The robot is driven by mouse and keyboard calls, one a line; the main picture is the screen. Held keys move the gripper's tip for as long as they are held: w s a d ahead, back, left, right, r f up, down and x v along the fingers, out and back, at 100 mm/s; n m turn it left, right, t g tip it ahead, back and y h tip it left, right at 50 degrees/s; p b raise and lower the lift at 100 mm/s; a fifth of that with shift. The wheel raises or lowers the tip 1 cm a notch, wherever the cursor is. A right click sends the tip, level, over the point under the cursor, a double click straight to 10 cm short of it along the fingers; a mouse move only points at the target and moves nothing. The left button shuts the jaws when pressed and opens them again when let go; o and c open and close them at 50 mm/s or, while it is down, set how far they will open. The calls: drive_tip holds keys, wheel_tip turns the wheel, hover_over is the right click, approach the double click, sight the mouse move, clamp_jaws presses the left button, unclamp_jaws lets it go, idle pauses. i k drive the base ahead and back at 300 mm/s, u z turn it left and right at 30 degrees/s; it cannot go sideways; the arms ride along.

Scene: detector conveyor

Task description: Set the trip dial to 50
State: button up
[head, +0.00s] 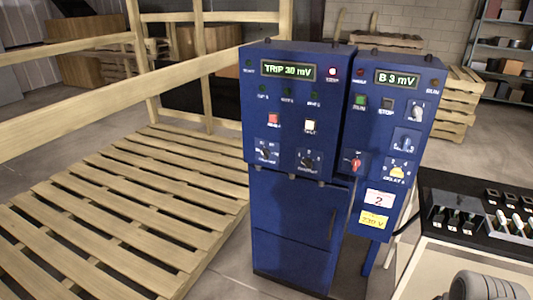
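A blue detector cabinet (292,110) stands in the middle of the head view. Its green display (287,70) seems to read TRIP 30 mV. Two dark rotary dials sit low on its upper front: a left dial (267,153) and a right dial (309,162). Their small labels are too blurred to tell which is the trip dial. A red button (273,119) and a white button (309,126) sit above them.
A narrower blue cabinet (385,120) adjoins on the right, with a display (397,79), several knobs and a red switch (355,163). Wooden slats (130,210) and rails lie left. A dark tray (430,215) with several small items sits right. Shelves (505,50) stand behind.

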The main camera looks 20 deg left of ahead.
sight(265, 152)
drive_tip(key=u, duration=0.4)
drive_tip(key=k, duration=0.55)
drive_tip(key=u, duration=1.6)
drive_tip(key=i, duration=0.85)
drive_tip(key=u, duration=0.5)
drive_tip(key=i, duration=0.85)
drive_tip(key=z, duration=0.5)
drive_tip(key=i, duration=0.55)
drive_tip(key=z, duration=0.35)
